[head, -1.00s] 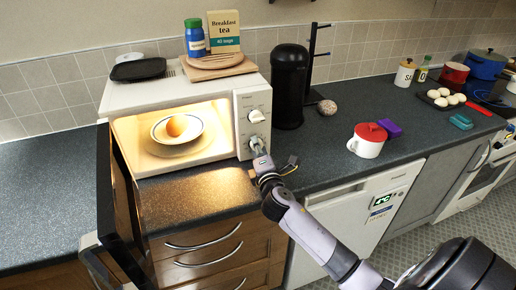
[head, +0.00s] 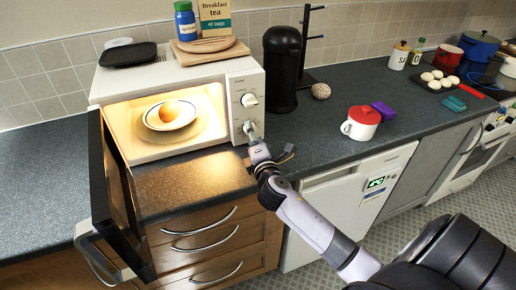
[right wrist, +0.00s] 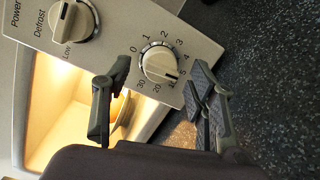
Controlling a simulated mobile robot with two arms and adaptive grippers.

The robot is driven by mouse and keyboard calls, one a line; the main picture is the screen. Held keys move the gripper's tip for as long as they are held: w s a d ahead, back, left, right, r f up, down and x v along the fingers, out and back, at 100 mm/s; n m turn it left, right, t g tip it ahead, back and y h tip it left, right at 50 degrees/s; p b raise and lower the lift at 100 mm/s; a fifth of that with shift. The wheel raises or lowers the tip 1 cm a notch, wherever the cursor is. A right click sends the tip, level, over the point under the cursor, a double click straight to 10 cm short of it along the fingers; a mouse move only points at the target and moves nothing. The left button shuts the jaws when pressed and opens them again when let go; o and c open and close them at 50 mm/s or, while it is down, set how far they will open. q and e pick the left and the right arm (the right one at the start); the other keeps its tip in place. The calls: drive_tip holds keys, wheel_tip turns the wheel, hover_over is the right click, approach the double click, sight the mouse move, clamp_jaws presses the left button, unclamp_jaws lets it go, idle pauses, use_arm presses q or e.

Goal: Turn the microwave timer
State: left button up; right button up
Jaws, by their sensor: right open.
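The white microwave (head: 238,84) stands on the counter with its door (head: 118,190) open and its inside lit. Its lower knob, the cream timer dial (right wrist: 159,62), is ringed by numbers in the right wrist view; a ridge crosses its face, but its exact setting is hard to tell. My right gripper (head: 252,136) is open at the timer, and in the wrist view its fingers (right wrist: 158,80) stand on either side of the dial, without clear contact. In the head view the gripper partly hides the dial. My left gripper is not in view.
The power knob (head: 249,100) sits above the timer. A bowl (head: 154,121) with a round orange-brown item is inside the microwave. A black canister (head: 282,70) and a red-lidded white mug (head: 361,124) stand to the right. A bread board (head: 207,50) lies on top.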

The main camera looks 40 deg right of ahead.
drive_tip(key=v, duration=1)
drive_tip(key=shift+s, duration=0.15)
idle(0.7)
